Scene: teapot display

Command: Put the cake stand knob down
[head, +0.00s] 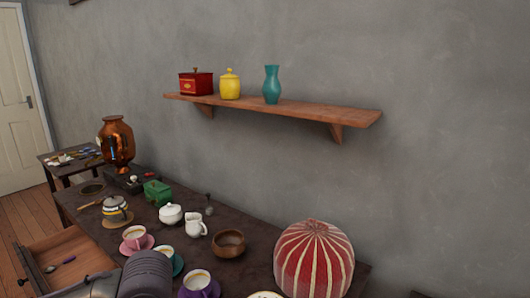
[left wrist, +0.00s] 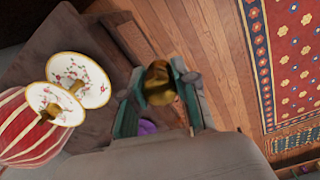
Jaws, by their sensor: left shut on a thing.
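The cake stand knob (left wrist: 158,84), a brass-gold rounded piece, is between the fingers of my left gripper (left wrist: 161,82) in the left wrist view. The gripper is shut on it. The cake stand (left wrist: 88,72) has two white floral plates with gold rims and a gold stem, and lies to the left of the gripper, apart from it. In the head view only a sliver of a pale plate (head: 264,294) shows at the bottom edge; the knob is not seen there. My right gripper is in neither view.
A red-and-cream striped cozy (head: 314,260) stands at the table's right. Cups, a white teapot (head: 171,214), a creamer (head: 196,225) and a wooden bowl (head: 229,243) crowd the dark table. An open drawer (head: 68,258) juts out at the front left.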

